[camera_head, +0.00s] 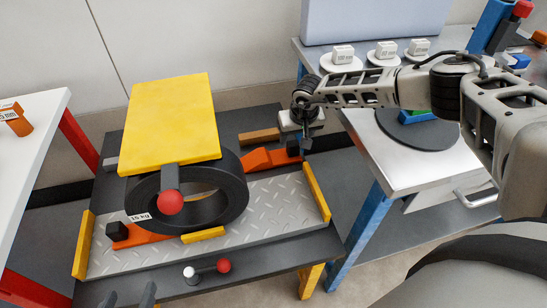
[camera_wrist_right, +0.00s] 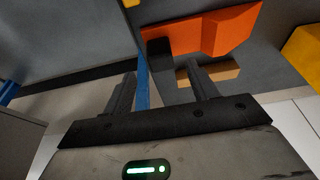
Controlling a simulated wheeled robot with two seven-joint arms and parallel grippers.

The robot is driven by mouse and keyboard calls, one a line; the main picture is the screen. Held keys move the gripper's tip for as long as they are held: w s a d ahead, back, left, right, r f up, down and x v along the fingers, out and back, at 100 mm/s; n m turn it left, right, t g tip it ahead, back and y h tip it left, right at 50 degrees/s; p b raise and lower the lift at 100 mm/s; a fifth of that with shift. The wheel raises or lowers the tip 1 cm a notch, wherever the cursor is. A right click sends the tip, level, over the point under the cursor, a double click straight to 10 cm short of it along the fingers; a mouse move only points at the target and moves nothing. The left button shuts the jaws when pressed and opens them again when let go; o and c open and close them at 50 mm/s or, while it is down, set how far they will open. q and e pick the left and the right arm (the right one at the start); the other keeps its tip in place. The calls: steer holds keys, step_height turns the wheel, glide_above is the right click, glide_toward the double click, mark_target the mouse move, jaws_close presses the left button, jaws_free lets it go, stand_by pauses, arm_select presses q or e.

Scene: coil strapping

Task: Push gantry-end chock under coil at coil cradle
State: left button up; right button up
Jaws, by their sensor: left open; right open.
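The coil (camera_head: 238,190) is a dark ring standing on the cradle's diamond plate (camera_head: 275,205). An orange chock (camera_head: 258,159) with a black block (camera_head: 292,148) on its outer end lies to the coil's right. Whether it touches the coil is unclear. A second orange chock (camera_head: 150,238) with a black block (camera_head: 117,230) sits at the coil's lower left. My right gripper (camera_head: 306,144) is open beside the right chock's black block. My left gripper (camera_head: 131,294) is open at the bottom edge, partly cut off.
A yellow plate (camera_head: 170,120) with a red ball (camera_head: 170,202) hangs over the coil. Yellow end bars (camera_head: 316,192) border the plate. A wooden block (camera_head: 258,136) lies behind the right chock. A steel-topped table (camera_head: 440,165) stands right. A red-knobbed lever (camera_head: 224,266) is at front.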

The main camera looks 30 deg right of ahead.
mark_target(294, 143)
steer(key=b+x, duration=0.1)
steer(key=x, duration=0.3)
steer(key=shift+f, duration=0.35)
steer(key=shift+c, duration=0.4)
steer(key=c, duration=1)
steer(key=shift+r, duration=0.1)
steer(key=shift+c, duration=0.9)
